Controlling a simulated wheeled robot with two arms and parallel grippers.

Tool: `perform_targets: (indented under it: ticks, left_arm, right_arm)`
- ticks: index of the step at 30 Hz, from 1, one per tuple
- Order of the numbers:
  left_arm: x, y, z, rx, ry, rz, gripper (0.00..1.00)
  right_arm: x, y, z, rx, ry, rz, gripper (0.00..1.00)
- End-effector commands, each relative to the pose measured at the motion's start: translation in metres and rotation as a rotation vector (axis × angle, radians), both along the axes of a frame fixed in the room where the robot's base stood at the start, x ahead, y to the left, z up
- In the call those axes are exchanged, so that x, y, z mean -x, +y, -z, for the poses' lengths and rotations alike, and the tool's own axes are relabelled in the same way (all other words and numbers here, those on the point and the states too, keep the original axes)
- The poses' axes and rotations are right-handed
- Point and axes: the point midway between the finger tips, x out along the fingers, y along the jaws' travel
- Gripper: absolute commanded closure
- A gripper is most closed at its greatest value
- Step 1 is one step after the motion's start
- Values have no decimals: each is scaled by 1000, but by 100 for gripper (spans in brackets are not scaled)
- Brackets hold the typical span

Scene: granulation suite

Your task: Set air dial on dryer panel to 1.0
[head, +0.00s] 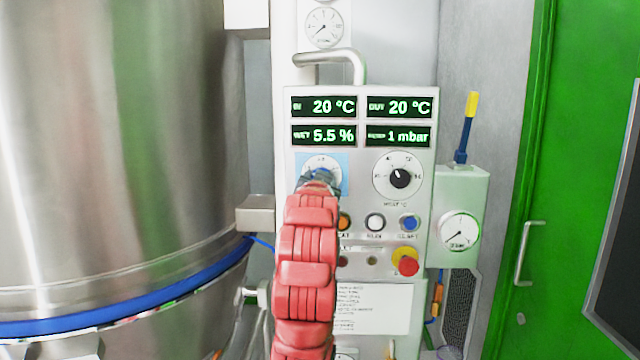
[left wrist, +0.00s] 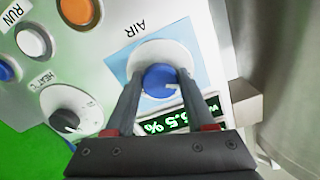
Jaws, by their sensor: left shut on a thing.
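The dryer panel (head: 362,210) is a light upright box with green displays. The air dial (head: 322,162) sits at its left on a light-blue square; the red left arm hides its lower part in the head view. In the left wrist view the dial (left wrist: 134,62) has a white face, a blue knob (left wrist: 157,78) with a white mark pointing right in the picture, and an upside-down AIR label. My left gripper (head: 319,182) is shut on the knob, one finger on each side. The dial's set value cannot be read. My right gripper is not in view.
Right of the air dial is a black-knobbed heat dial (head: 400,177). Below are orange, white and blue (head: 409,222) buttons and a red emergency stop (head: 405,262). A steel vessel (head: 120,150) stands left, a gauge box (head: 459,200) and a green door (head: 575,150) right.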

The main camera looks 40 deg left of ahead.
Motion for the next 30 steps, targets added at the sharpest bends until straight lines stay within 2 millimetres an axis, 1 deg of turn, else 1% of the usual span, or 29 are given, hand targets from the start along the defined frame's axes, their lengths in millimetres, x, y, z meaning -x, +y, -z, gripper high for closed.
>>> perform_targets:
  ticks: [8, 9, 13, 23, 26, 30]
  left_arm:
    - [-1, 0, 2, 3, 3, 1, 100]
    - [-1, 0, 2, 2, 4, 1, 39]
    - [0, 0, 1, 1, 2, 0, 16]
    - [1, -1, 0, 0, 0, 0, 16]
    - [8, -5, 0, -1, -2, 0, 16]
    - [28, -17, 1, -3, -3, 0, 16]
  right_arm:
    - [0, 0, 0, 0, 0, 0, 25]
    - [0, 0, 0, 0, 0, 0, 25]
    - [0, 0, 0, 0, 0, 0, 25]
    - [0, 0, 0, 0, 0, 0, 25]
    - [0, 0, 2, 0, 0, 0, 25]
    - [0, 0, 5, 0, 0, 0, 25]
